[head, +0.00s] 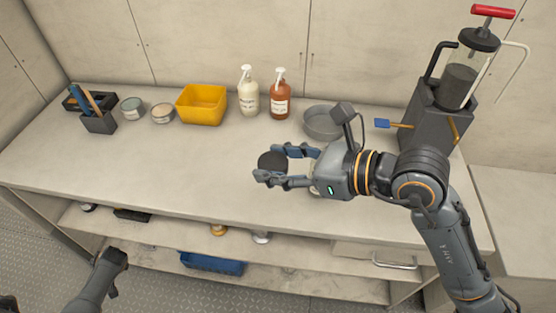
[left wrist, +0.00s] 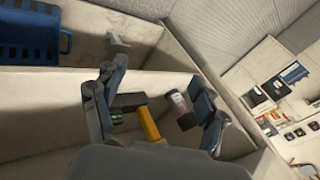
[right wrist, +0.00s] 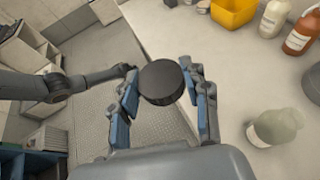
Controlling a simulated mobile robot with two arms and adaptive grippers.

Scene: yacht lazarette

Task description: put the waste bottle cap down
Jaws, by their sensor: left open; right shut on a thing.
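The waste bottle cap (head: 272,162) is a dark, round, thick disc. My right gripper (head: 276,164) is shut on it and holds it above the middle of the pale worktop. In the right wrist view the cap (right wrist: 162,84) sits between the two fingertips, its flat face showing. A pale, rounded bottle (right wrist: 277,127) stands on the worktop to the right of this gripper; in the head view the right gripper mostly hides it. My left gripper (left wrist: 160,82) is open in the left wrist view, with nothing held between its fingers.
A yellow bin (head: 201,104), two pump bottles (head: 248,92) and a grey round dish (head: 322,122) stand along the back. A dark stand with a glass cylinder (head: 461,75) is at right. The worktop's left front is clear. A blue basket (head: 212,263) sits on the lower shelf.

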